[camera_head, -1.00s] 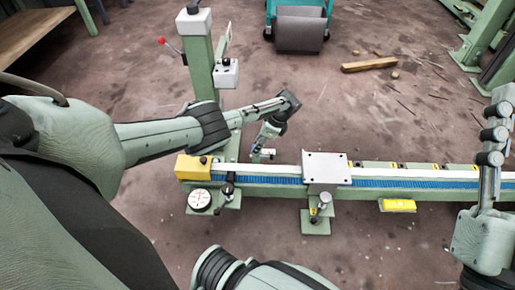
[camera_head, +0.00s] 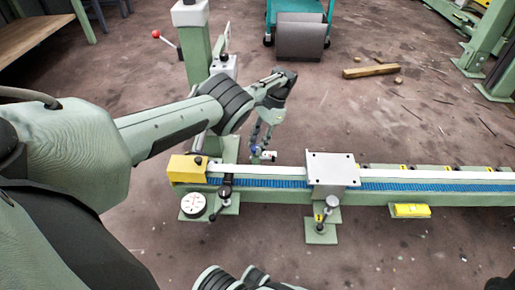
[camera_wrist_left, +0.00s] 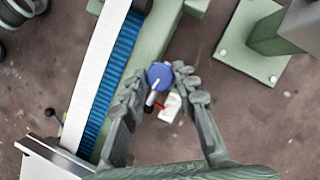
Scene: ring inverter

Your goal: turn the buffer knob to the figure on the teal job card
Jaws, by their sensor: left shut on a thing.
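The blue knob (camera_wrist_left: 159,74), with a pale pointer line, is between the fingertips of my left gripper (camera_wrist_left: 163,82) in the left wrist view. The gripper is shut on it. A red tip and a small white block show just below the knob. In the head view my left gripper (camera_head: 262,136) reaches down behind the rail's left end, and the knob is mostly hidden there. The knob's scale figures are too small to read. I cannot make out a teal job card.
The green rail (camera_head: 270,194) with a blue strip runs rightward. It carries a yellow block (camera_head: 187,169), a dial gauge (camera_head: 193,206) and a grey metal plate (camera_head: 332,169). A green post (camera_head: 196,55) stands behind my arm.

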